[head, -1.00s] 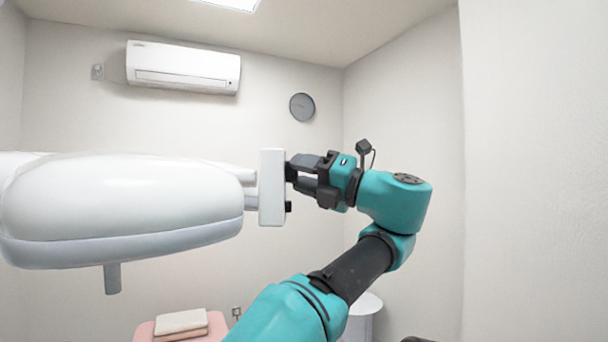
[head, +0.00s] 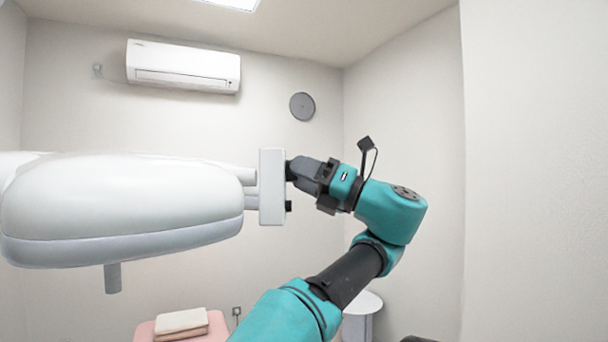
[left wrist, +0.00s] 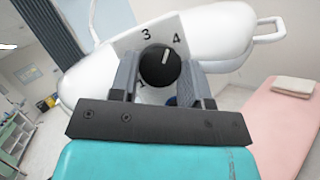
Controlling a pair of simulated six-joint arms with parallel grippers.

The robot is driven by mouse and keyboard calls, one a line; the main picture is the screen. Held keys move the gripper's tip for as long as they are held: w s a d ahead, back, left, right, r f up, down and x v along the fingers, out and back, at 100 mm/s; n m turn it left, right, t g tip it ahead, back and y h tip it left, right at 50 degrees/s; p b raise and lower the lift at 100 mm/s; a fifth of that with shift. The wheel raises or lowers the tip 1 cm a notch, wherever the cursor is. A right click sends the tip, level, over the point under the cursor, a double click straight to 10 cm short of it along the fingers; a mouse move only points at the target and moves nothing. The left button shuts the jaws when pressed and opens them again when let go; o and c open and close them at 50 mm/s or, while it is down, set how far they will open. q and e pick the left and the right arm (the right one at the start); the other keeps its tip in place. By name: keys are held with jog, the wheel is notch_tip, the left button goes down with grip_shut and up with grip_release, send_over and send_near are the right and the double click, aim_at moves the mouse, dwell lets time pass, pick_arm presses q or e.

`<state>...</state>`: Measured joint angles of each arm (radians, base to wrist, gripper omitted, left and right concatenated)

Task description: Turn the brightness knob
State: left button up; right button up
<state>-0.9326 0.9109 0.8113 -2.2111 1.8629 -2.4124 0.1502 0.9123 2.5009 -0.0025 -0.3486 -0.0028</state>
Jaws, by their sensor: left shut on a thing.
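The lamp's white control panel (head: 272,188) stands upright at the right end of the white lamp head (head: 120,205). My left gripper (head: 293,170) is at the upper part of the panel's right face. In the left wrist view, its two grey fingers are shut on a round black knob (left wrist: 160,66), one on each side. The knob's white mark points up, slightly right, between the printed 3 and 4; a 1 shows partly below left. The fingers mostly hide the knob in the head view. A second small black knob (head: 289,206) sits lower on the panel. My right gripper is not in view.
A pink treatment bed (head: 145,331) with folded towels (head: 181,322) lies below. A round white table (head: 362,305) stands behind my arm. An air conditioner (head: 184,67) and a round clock (head: 302,106) are on the far wall. The space right of my arm is clear.

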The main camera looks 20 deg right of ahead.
pick_arm(q)
jog(key=shift+w+n+g+y, duration=0.1)
jog(key=shift+n+g+y, duration=0.35)
jog(key=shift+n, duration=0.6)
jog(key=shift+n+g+y, duration=0.45)
jog(key=shift+n, duration=0.6)
jog(key=o, duration=0.9)
jog(key=shift+d+f, duration=0.1)
jog(key=shift+d, duration=0.05)
